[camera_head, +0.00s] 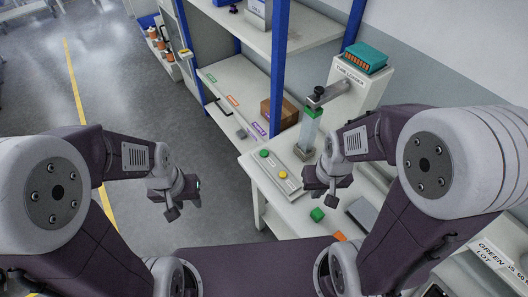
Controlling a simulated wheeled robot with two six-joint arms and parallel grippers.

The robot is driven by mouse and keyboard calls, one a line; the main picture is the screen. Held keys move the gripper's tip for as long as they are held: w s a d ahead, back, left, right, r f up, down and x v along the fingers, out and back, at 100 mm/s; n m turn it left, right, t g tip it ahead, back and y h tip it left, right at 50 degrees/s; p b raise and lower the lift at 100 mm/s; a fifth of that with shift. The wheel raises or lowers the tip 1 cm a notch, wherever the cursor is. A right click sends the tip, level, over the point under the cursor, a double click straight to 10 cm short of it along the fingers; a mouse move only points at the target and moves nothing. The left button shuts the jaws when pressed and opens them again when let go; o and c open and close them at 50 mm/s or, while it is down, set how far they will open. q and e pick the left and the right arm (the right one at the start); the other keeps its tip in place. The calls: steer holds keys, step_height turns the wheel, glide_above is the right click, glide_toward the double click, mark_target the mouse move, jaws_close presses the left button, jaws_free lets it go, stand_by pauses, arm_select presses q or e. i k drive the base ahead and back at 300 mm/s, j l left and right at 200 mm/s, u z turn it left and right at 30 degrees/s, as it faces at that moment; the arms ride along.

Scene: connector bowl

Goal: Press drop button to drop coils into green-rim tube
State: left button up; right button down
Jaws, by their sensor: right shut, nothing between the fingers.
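A white tube loader (350,92) stands at the back right of the white table, with a teal rack of orange-brown coils (366,57) on top. A clear, greenish tube (309,130) stands upright under its dark arm; I cannot make out its rim colour. My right gripper (317,193) is shut and empty, right of the panel and in front of the tube. My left gripper (183,206) hangs left of the table; its jaw opening is unclear.
A green block (317,214) and an orange piece (340,236) lie on the table near its front. A grey flat item (362,213) lies to their right. A blue-posted shelf with a brown box (279,112) stands behind. The floor at left is clear.

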mark_target(263, 153)
steer(key=i+j+z, duration=0.1)
steer(key=j, duration=0.45)
steer(key=i+j+z, duration=0.1)
steer(key=j, duration=0.4)
steer(key=i+j+z, duration=0.15)
steer(key=j, duration=0.4)
